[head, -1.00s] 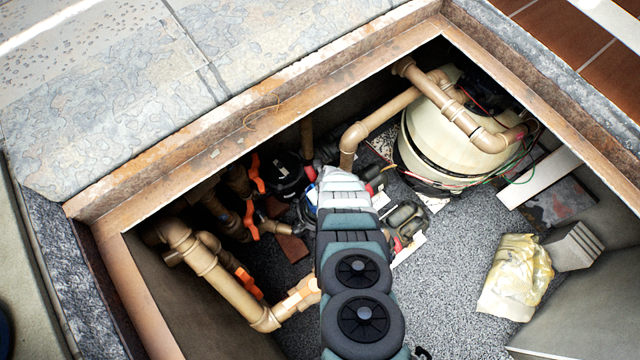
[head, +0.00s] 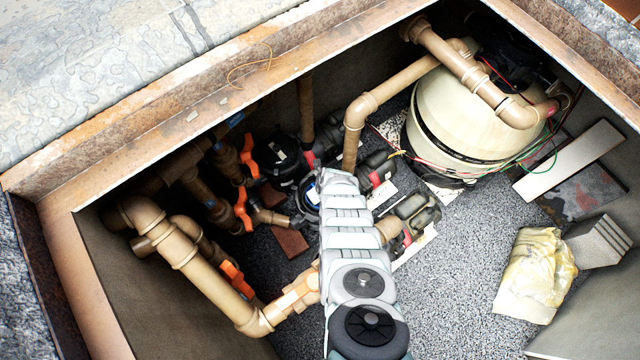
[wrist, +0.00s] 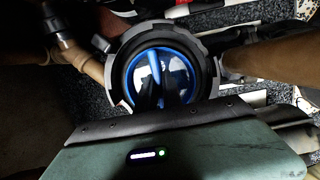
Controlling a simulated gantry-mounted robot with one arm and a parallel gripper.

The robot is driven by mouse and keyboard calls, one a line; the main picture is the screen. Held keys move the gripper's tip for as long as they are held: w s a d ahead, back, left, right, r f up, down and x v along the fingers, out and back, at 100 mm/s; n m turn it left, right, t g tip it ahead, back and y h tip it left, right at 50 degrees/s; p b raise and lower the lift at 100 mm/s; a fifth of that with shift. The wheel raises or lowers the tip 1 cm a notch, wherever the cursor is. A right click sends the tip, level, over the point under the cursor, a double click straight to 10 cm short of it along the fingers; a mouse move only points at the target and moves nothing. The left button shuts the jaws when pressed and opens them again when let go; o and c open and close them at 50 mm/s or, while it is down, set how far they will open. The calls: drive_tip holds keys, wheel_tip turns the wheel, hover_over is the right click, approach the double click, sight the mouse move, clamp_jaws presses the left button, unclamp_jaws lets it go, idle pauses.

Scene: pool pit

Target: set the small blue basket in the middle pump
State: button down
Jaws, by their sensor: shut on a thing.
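In the wrist view I look down into the round open pot of the middle pump (wrist: 113,75), which has a grey notched collar. The small blue basket (wrist: 186,58) shows as a blue ring with a blue bar inside this opening. My gripper (wrist: 153,96) is dark, reaches into the opening and is shut on the basket. How deep the basket sits, and whether it touches the pot's floor, I cannot tell. In the head view my arm covers the gripper and most of this pump; a bit of blue shows at the pot (head: 314,190) left of the arm's end.
Another black pump (head: 282,158) stands behind. Tan pipes (head: 195,262) and orange-handled valves (head: 243,210) crowd the left. A cream filter tank (head: 450,125) stands back right. A crumpled yellowish bag (head: 535,270) lies right; gravel (head: 450,300) between is clear.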

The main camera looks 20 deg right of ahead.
wheel_tip(320, 180, down, 5)
drive_tip(key=b, duration=0.4)
drive_tip(key=shift+s+r+p, duration=0.1)
drive_tip(key=shift+r+p, duration=0.2)
drive_tip(key=shift+p, duration=0.05)
drive_tip(key=shift+w, duration=0.2)
drive_tip(key=shift+s, duration=0.1)
drive_tip(key=shift+s+f, duration=0.1)
idle(0.5)
drive_tip(key=c, duration=1.4)
unclamp_jaws()
drive_tip(key=shift+c, duration=0.2)
drive_tip(key=shift+c, duration=0.2)
